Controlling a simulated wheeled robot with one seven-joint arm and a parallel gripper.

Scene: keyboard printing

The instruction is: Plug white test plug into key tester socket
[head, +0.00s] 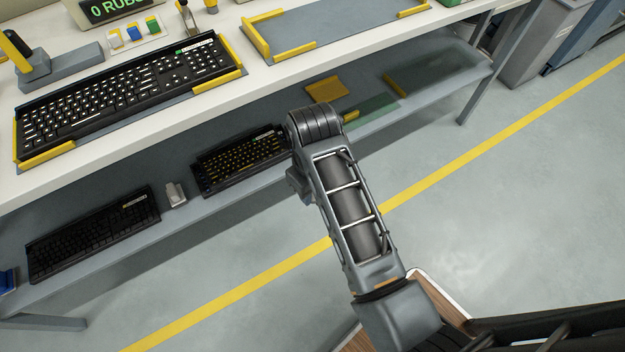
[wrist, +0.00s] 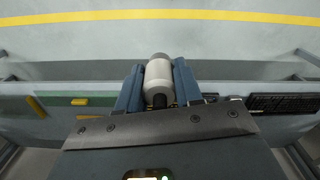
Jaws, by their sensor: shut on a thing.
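A white-grey cylinder with a darker end (wrist: 158,82), which fits the white test plug, is held between the two blue-grey fingers of my gripper (wrist: 158,85). The gripper is shut on it, with a finger on each side. In the wrist view the held cylinder is in front of the lower shelf and the floor. In the head view my arm hides the gripper and the plug. I cannot pick out the key tester socket for certain in either view.
The white bench (head: 150,118) carries a black keyboard (head: 130,95) in yellow corner guides and an empty grey-blue fixture (head: 345,27). A lower shelf (head: 235,195) holds a yellow-lettered keyboard (head: 243,158), a dark keyboard (head: 92,232) and a small pale block (head: 175,194).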

